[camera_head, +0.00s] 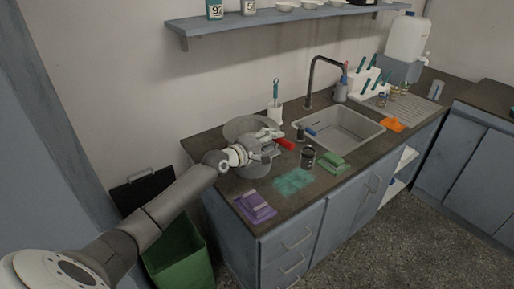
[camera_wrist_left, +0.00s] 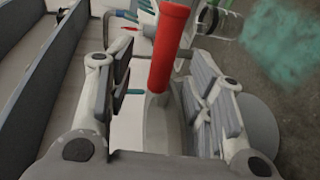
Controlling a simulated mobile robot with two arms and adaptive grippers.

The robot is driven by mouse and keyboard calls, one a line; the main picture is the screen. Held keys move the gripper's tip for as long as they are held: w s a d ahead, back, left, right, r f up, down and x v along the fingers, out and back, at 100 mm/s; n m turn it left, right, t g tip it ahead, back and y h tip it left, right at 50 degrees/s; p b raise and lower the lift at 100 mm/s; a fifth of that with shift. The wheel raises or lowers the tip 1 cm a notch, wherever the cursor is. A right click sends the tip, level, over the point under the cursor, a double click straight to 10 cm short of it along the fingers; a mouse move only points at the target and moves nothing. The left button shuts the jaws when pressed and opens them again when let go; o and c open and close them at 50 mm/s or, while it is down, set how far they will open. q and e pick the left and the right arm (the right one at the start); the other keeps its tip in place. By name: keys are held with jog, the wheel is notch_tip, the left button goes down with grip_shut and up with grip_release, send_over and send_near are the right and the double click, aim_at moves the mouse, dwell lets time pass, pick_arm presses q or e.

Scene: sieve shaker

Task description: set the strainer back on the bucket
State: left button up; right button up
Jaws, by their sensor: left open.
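My left gripper (camera_head: 272,149) is open over the grey round vessels at the left end of the counter. A red handle (camera_head: 285,144) sticks out beside its fingers. In the left wrist view the red handle (camera_wrist_left: 170,45) stands between the two open fingers (camera_wrist_left: 160,105), with a grey part below it. A grey bucket-like vessel (camera_head: 257,168) shows under the gripper. A wide grey round rim (camera_head: 240,126) shows behind it. The arm hides much of both, so I cannot tell which is the strainer or how they touch. My right gripper is not in view.
A white holder with a brush (camera_head: 275,115) stands behind. The sink (camera_head: 345,125) is to the right.

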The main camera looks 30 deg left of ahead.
pick_arm(q)
jog(key=v, duration=1)
jog(key=shift+s, duration=0.25)
